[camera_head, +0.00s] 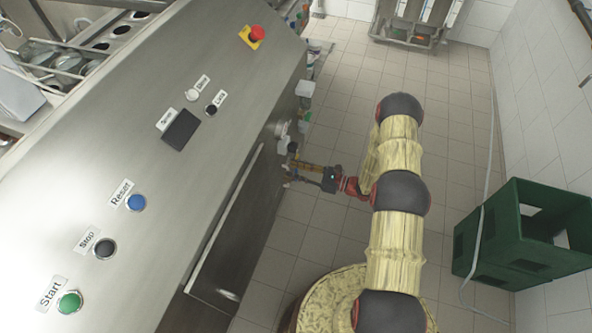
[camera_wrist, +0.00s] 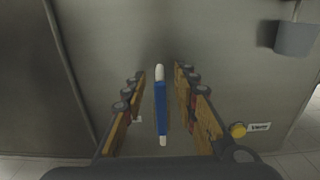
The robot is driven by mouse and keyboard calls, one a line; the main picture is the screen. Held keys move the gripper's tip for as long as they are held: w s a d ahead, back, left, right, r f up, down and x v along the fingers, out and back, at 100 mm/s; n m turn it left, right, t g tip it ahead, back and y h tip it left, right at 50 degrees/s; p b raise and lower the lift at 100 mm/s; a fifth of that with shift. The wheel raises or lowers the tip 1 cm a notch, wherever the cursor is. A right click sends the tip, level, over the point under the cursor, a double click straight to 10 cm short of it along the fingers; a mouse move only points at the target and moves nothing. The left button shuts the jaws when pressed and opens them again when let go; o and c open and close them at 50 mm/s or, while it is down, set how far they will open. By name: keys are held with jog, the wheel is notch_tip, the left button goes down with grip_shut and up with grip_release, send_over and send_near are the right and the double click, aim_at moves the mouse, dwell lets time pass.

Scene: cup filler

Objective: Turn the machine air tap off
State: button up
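The air tap's blue lever handle (camera_wrist: 161,108), with pale ends, stands upright against the metal side of the machine in the wrist view. My gripper (camera_wrist: 160,74) is open, one finger on each side of the handle, with a visible gap on both sides. In the head view my gripper (camera_head: 290,172) is at the right side of the steel machine (camera_head: 225,140), with its fingers apart. The tap handle cannot be made out in the head view.
A yellow knob (camera_wrist: 237,130) with a small label is to the right of the handle, near my right finger. A grey box (camera_wrist: 295,38) sits at upper right. Green crates (camera_head: 520,240) stand on the tiled floor. Open floor lies right of the machine.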

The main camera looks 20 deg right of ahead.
jog(key=shift+c, duration=1.2)
jog(key=c, duration=0.4)
grip_shut()
